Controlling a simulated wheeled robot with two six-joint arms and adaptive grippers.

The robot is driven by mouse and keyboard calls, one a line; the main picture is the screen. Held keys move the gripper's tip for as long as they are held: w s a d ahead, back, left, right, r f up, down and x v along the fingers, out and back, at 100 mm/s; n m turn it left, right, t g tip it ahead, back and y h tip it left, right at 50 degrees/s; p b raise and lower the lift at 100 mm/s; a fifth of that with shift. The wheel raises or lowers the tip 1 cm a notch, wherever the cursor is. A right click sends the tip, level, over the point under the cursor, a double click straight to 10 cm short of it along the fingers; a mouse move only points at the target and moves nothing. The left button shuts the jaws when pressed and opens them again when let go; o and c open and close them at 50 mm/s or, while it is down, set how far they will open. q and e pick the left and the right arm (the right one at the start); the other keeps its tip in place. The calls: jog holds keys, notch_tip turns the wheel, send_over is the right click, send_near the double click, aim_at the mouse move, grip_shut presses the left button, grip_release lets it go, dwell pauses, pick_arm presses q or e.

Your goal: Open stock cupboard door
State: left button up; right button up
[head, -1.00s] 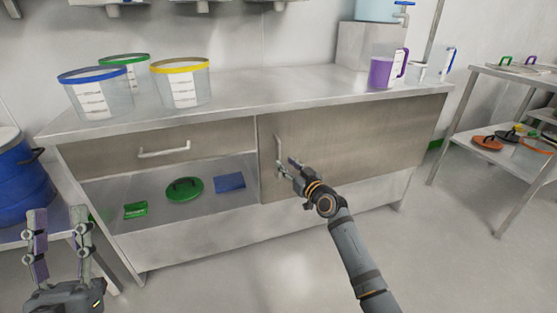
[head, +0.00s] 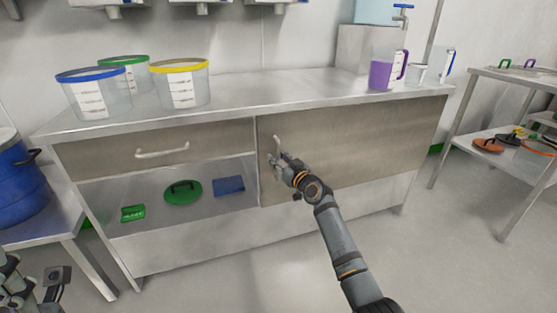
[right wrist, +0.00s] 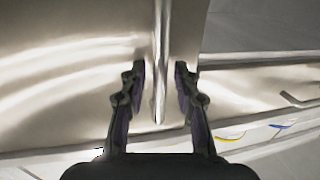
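The stock cupboard door (head: 350,148) is a brushed-metal panel at the right of the counter front, and it looks closed. Its upright bar handle (head: 277,148) is near the panel's left edge. My right gripper (head: 275,162) is at the handle. In the right wrist view the handle (right wrist: 160,85) stands between the two fingers of the right gripper (right wrist: 160,88), with a visible gap on each side. My left gripper (head: 32,278) is low at the left edge, partly cut off, its fingers apart and empty.
On the counter top (head: 260,92) stand clear tubs with blue (head: 95,95), green and yellow (head: 182,85) rims, and a purple jug (head: 382,72). An open shelf with a green lid (head: 183,193) lies left of the door. Floor in front is clear.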

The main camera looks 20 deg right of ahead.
grip_shut()
dwell(0.4)
